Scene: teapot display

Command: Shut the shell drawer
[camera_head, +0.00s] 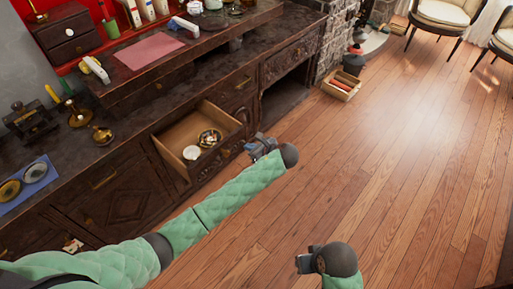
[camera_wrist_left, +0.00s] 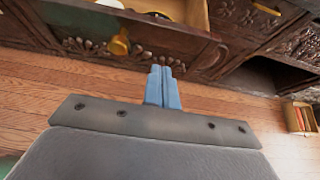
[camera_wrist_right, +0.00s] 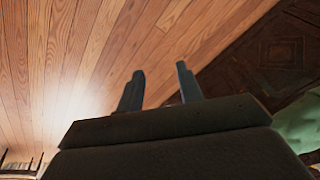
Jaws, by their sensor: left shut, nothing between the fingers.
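The shell drawer (camera_head: 222,153) is pulled out of the dark carved cabinet and stands open. Inside it are a shiny patterned bowl (camera_head: 209,138) and a small white round item (camera_head: 191,153). My left gripper (camera_head: 254,146) is at the right end of the drawer front. In the left wrist view its fingers (camera_wrist_left: 163,88) are together and empty, near the drawer's carved front (camera_wrist_left: 125,45) with its yellow knob (camera_wrist_left: 119,45). I cannot tell whether they touch. My right gripper (camera_head: 304,262) is over the floor, away from the drawer; in the right wrist view its fingers (camera_wrist_right: 160,90) are apart and empty.
A wooden crate (camera_head: 341,85) stands on the floor at the cabinet's far end. The wooden floor (camera_head: 390,160) to the right is clear.

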